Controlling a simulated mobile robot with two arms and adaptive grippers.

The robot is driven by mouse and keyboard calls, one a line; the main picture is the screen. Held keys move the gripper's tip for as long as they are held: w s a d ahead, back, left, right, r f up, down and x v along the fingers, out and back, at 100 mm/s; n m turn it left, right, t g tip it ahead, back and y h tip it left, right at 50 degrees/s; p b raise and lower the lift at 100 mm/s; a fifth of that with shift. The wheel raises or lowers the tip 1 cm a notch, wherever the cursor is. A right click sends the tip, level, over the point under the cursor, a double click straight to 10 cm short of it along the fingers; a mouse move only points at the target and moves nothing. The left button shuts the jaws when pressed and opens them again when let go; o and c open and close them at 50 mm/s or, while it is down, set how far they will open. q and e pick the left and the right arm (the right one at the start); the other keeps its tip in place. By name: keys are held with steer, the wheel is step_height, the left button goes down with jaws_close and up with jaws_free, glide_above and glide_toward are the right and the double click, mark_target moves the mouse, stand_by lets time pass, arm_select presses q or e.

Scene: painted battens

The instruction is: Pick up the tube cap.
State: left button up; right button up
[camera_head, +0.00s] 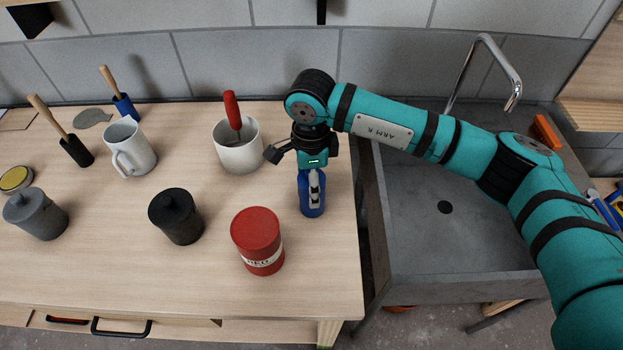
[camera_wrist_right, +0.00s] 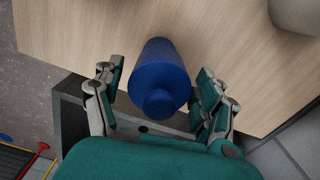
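No part is plainly marked as a tube cap. A blue cylinder with a smaller round knob on its end (camera_wrist_right: 160,80) may be it. In the head view the same blue piece (camera_head: 313,203) stands on the bench near its right edge, partly hidden by my right gripper (camera_head: 312,178). My right gripper is above it, pointing down. In the right wrist view its fingers (camera_wrist_right: 157,98) are open, one on each side of the blue piece, with small gaps showing. My left gripper is not in view.
A red can (camera_head: 258,243) and a black lidded jar (camera_head: 176,216) stand to the left. A white pot (camera_head: 238,153) holding a red-handled tool stands behind-left, with a white mug (camera_head: 130,150) farther left. A grey sink (camera_head: 455,255) lies right of the bench.

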steer(key=c, duration=0.9)
steer(key=shift+o, duration=0.2)
steer(key=shift+r, duration=0.1)
